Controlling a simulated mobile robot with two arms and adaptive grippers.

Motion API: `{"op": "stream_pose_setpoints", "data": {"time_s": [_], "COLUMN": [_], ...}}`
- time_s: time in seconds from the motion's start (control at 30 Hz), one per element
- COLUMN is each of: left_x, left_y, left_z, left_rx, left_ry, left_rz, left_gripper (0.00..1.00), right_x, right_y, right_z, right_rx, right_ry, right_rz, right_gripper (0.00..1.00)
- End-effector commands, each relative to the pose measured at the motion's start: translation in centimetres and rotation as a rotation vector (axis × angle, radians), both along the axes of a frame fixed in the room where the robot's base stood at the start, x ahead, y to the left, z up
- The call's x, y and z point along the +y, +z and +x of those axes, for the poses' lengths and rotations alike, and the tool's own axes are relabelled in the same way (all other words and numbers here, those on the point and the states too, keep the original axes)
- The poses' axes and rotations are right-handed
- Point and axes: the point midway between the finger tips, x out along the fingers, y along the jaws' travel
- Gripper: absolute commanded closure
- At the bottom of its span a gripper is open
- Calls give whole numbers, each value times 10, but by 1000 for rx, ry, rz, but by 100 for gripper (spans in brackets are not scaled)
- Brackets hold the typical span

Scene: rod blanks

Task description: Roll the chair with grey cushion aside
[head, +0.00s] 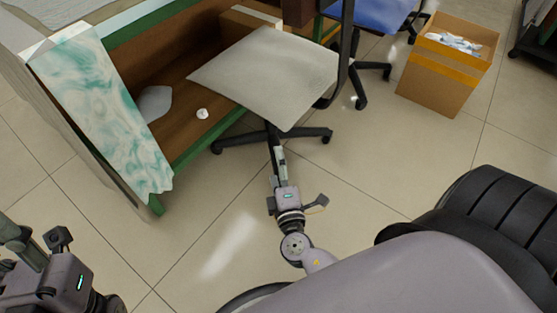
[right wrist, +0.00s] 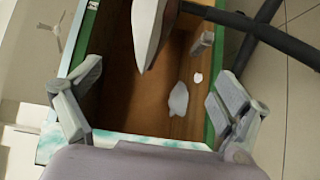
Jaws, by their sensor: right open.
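The chair with the grey cushion (head: 270,75) stands at the upper middle of the head view, with its seat partly over the wooden cabinet's open side. Its dark star base (head: 315,133) rests on the floor. My right gripper (head: 277,158) is low, just in front of the seat's near corner and near the base. In the right wrist view its fingers (right wrist: 150,70) are spread with nothing between them. A pale pointed shape, which looks like the seat's corner (right wrist: 148,30), shows beyond them. My left gripper (head: 30,255) is at the lower left; its fingers are unclear.
A green-edged wooden cabinet (head: 193,158) with a marbled cloth (head: 95,105) stands at left. A blue chair (head: 385,15) and a cardboard box (head: 440,85) are behind at right. The tiled floor (head: 365,185) right of the gripper is clear.

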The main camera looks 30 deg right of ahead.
Motion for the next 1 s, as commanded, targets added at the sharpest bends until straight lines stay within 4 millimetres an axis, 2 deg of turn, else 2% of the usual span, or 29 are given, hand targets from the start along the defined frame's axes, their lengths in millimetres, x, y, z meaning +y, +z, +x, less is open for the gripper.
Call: {"op": "stream_pose_setpoints", "data": {"time_s": [0.1, 0.37, 0.53, 0.67, 1.0], "left_x": [3, 3, 2, 2, 2], "left_y": [3, 4, 4, 3, 1], "left_z": [-9, -8, -8, -8, -7], "left_rx": [-29, -28, -27, -27, -25], "left_ry": [-1, -1, -1, -1, -1], "left_rz": [-10, -9, -9, -9, -8], "left_gripper": [60, 60, 60, 60, 60], "right_x": [0, 0, -3, -9, -33], "right_y": [5, 6, 5, 6, 6], "right_z": [0, 0, 8, 26, 90], "right_rx": [-19, -18, -18, -19, -20], "right_ry": [-1, -1, -1, -2, -3], "right_rz": [-14, -13, -12, -11, -11], "right_gripper": [6, 6, 6, 6, 6]}}
